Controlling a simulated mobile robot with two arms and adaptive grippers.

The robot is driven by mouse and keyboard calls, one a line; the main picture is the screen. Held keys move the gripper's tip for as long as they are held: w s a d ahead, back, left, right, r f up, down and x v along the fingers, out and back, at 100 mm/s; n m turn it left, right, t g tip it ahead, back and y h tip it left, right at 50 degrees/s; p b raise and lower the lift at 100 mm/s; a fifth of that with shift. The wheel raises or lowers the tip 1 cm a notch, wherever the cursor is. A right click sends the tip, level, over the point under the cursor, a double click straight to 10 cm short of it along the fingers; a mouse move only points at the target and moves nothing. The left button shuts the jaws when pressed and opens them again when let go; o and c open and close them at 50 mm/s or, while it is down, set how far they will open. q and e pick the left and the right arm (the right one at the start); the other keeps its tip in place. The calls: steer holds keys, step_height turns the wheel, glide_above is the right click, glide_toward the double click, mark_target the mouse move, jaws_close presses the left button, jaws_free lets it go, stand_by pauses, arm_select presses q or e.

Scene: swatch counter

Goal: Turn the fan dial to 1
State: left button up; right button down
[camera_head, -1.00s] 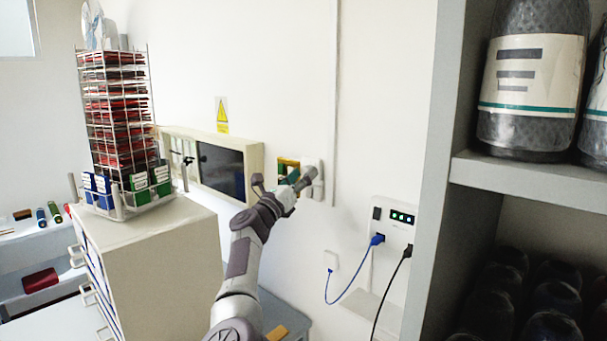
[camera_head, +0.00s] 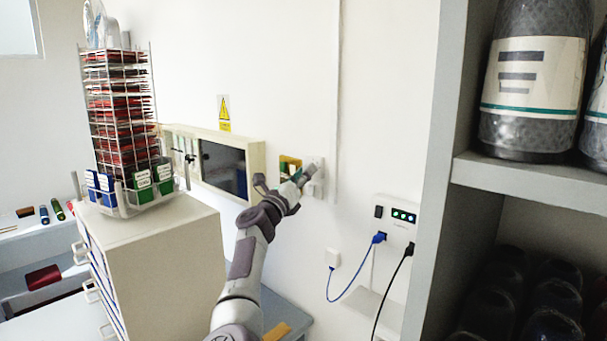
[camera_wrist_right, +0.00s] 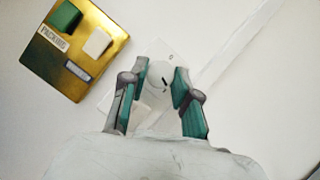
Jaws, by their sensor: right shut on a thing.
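The fan dial (camera_wrist_right: 158,92) is a round white knob with a short dark mark, on a white wall plate (camera_wrist_right: 175,48). A small character, perhaps a 0, is printed on the plate above the dial. My right gripper (camera_wrist_right: 160,82) has its two green-padded fingers on either side of the dial and is shut on it. In the head view my right gripper (camera_head: 306,174) reaches the wall plate (camera_head: 317,162) and hides most of the dial. The other dial markings cannot be read. My left gripper is in neither view.
A gold panel (camera_wrist_right: 75,45) with a green block and labels is just left of the dial plate. A cream wall cabinet (camera_head: 256,162) is further left. A drawer unit (camera_head: 165,235) with a swatch rack (camera_head: 120,120) stands left of my arm; a grey shelf (camera_head: 530,180) stands right.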

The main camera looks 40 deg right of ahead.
steer(key=shift+s+r+n+t+y+p, duration=0.15)
steer(key=shift+n+t+y, duration=0.5)
steer(key=shift+n, duration=1.95)
steer(key=shift+r+n+t+y+p, duration=0.2)
steer(key=shift+n+y, duration=0.95)
steer(key=shift+n, duration=1.45)
steer(key=shift+s+n+t+y+p, duration=0.1)
steer(key=shift+n+t+y+p, duration=0.2)
steer(key=shift+n+y, duration=1.45)
steer(key=shift+n+h, duration=0.75)
steer(key=shift+n, duration=0.2)
